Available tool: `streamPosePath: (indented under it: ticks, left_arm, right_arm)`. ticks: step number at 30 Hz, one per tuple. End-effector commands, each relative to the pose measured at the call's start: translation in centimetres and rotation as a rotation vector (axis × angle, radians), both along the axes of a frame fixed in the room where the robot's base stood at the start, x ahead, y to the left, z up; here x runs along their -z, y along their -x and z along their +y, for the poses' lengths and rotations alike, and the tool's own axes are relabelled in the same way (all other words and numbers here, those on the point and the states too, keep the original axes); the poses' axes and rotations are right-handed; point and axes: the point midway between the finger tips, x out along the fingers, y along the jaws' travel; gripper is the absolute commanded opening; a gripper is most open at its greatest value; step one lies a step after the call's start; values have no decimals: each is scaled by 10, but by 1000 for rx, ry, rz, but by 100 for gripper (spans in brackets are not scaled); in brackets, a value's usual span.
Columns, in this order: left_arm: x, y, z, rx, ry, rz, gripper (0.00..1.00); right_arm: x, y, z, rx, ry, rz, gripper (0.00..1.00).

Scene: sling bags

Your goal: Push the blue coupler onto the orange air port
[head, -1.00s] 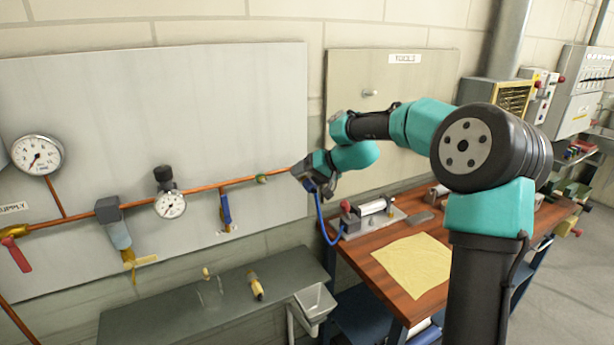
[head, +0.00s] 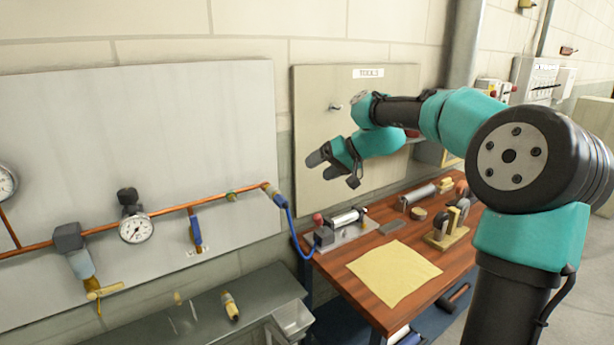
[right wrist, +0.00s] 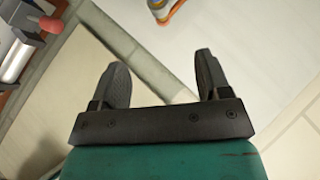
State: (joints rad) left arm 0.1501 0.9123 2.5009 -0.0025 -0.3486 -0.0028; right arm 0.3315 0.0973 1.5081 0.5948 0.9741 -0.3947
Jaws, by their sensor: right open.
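The blue coupler (head: 279,199) is at the right end of the copper pipe, with a blue hose hanging from it. It sits against the orange air port (head: 266,186) and looks in line with it; how deep it is seated is too small to tell. My right gripper (head: 318,168) is open and empty, to the right of the coupler and apart from it. In the right wrist view its two dark fingers (right wrist: 162,80) are spread with nothing between them. An orange and blue-grey piece shows at that view's top edge. My left gripper is out of view.
A yellow cloth (head: 394,273) lies there. A gauge (head: 136,229) and a blue valve handle (head: 196,230) are on the pipe. A grey shelf (head: 262,292) is below.

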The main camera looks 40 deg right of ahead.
Motion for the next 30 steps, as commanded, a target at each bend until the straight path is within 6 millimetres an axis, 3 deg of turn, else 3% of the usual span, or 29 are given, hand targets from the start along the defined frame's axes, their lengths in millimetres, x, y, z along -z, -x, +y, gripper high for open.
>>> streamPosePath:
  ticks: [6, 30]
  left_arm:
    - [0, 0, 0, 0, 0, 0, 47]
    - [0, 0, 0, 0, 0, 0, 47]
  right_arm:
    - [-9, 11, -8, 1, -1, 0, 70]
    - [-9, 11, -8, 0, -1, 1, 70]
